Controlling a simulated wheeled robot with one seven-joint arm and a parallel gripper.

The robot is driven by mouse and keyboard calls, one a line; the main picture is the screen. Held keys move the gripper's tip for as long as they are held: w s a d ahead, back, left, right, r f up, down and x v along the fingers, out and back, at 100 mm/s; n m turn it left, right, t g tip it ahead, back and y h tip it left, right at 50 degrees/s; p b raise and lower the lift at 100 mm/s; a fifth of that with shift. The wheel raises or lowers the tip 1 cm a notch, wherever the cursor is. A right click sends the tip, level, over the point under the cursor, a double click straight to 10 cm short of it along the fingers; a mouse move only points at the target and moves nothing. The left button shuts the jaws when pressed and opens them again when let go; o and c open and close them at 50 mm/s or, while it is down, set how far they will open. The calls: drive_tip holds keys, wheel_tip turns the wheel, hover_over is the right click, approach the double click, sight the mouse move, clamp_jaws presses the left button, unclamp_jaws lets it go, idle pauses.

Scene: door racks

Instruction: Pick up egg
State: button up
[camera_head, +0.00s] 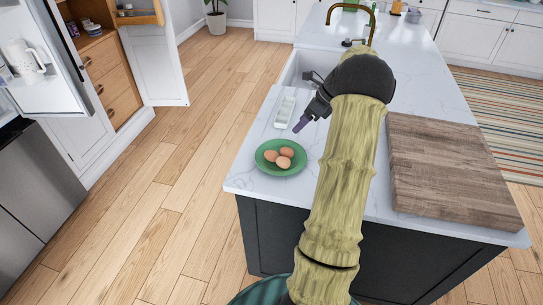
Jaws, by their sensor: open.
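Three brown eggs (284,157) sit together in a green bowl or plate (264,165). The dish stands near the left corner of the white island counter. My gripper (301,124) is open and empty, just above and to the right of the eggs in the picture, apart from them. Its fingertips point down and left. My arm covers the counter to the right of the dish.
A white tray (285,112) lies behind the dish, beside the sink (297,75). A thick wooden board (450,170) covers the counter's right part. A gold faucet (351,8) stands at the back. An open cabinet door (155,50) is at left. The wooden floor is clear.

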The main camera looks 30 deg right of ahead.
drive_tip(key=p, duration=0.3)
approach(274, 152)
drive_tip(key=x, duration=0.5)
drive_tip(key=shift+w+d, duration=0.2)
drive_tip(key=shift+a+f, duration=0.1)
drive_tip(key=shift+w+a+f, duration=0.1)
drive_tip(key=shift+a+f, duration=0.1)
drive_tip(key=p+x, duration=0.2)
drive_tip(key=x, duration=0.2)
drive_tip(key=shift+a+f, duration=0.15)
drive_tip(key=shift+f, duration=0.05)
drive_tip(key=c, duration=0.7)
